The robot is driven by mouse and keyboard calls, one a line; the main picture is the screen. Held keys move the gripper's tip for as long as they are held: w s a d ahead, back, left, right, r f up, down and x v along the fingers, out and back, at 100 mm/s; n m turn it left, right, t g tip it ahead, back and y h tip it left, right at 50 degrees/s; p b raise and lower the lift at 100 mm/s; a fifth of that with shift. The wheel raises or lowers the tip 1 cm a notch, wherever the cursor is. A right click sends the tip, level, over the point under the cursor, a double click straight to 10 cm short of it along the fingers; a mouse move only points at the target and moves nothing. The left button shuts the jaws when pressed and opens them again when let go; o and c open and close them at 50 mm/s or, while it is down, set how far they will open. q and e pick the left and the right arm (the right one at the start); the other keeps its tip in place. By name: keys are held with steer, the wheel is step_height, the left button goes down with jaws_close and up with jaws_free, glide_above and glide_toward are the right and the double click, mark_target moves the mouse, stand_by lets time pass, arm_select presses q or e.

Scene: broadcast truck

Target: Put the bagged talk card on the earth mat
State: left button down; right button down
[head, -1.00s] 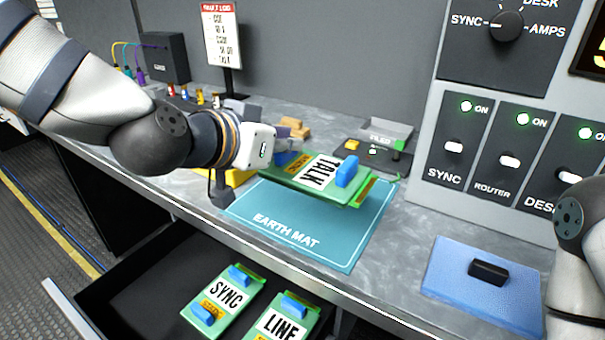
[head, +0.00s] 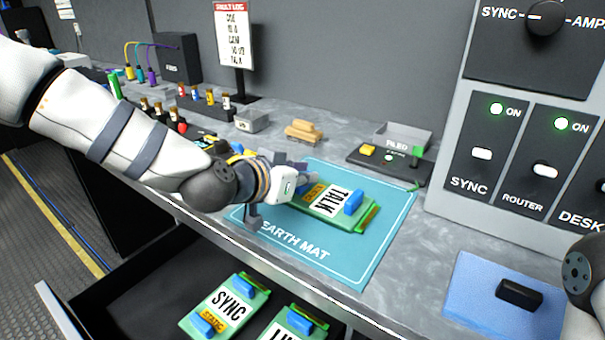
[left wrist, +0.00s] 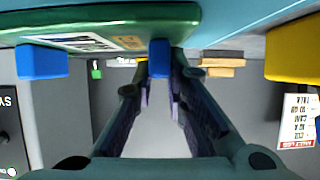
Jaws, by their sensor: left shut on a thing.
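The green talk card (head: 325,200) has a white TALK label, an orange tag and blue grips. It is over the earth mat (head: 385,245), a teal sheet on the counter, and looks nearly level and very low. I cannot tell whether it touches the mat. My left gripper (head: 300,182) is shut on the card's left-end blue grip. The left wrist view shows that grip (left wrist: 159,60) between the fingers, with the card's green edge (left wrist: 110,18) beside it. The gripper hides part of the mat's left side. My right gripper is out of view.
An open drawer (head: 130,310) below the counter holds the sync card (head: 228,303) and another green card. A blue pad (head: 470,290) with a black block lies right. A grey tray (head: 402,138) and tan blocks (head: 303,132) stand behind the mat. Switch panels rise at right.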

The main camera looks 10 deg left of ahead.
arm_select(q)
steer(key=c, duration=1.7)
jaws_free()
steer(key=shift+o, duration=0.5)
